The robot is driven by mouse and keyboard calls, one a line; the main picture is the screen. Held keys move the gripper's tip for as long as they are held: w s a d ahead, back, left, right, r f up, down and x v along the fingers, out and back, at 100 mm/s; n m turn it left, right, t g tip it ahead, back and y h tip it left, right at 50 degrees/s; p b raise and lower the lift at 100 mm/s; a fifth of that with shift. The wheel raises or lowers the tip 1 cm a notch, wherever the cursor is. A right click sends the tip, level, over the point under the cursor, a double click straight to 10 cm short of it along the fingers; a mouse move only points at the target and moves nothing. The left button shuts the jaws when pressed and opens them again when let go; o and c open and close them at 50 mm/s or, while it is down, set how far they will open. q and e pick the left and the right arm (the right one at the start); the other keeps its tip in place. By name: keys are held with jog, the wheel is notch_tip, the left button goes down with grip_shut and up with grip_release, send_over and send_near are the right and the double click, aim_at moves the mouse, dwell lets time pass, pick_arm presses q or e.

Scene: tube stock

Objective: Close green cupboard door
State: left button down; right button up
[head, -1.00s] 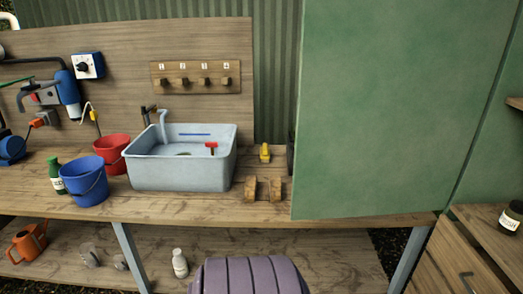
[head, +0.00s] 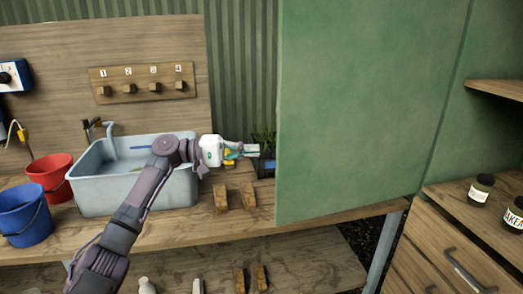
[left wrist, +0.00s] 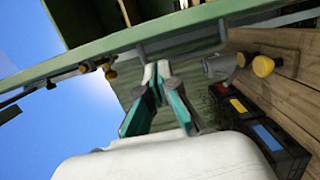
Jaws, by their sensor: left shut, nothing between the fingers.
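The green cupboard door (head: 365,110) stands open as a large flat panel in the right half of the head view, its left edge upright above the bench. My left gripper (head: 256,150) is just left of that edge, at about the height of the sink rim. Its fingers are together and hold nothing. In the left wrist view the gripper fingertips (left wrist: 157,68) point towards a long green edge (left wrist: 190,30) that crosses the picture aslant. I cannot tell whether they touch it. My right gripper is in neither view.
A grey sink (head: 185,190), a red bucket (head: 50,172) and a blue bucket (head: 25,212) stand on the bench. Wooden blocks (head: 248,196) sit below the gripper. A dark planter (head: 266,168) is beside the door edge. Drawers (head: 440,250) with jars stand at right.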

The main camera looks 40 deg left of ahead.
pick_arm(q)
jog(key=p+x, duration=0.1)
jog(key=x, duration=0.4)
jog(key=r+p+x, duration=0.1)
jog(key=x, duration=0.2)
jog(key=shift+w+d+p, duration=0.1)
jog(key=shift+p, duration=0.25)
jog(key=shift+w+d+f, duration=0.15)
jog(key=shift+w+d, duration=0.25)
jog(key=shift+d, duration=0.15)
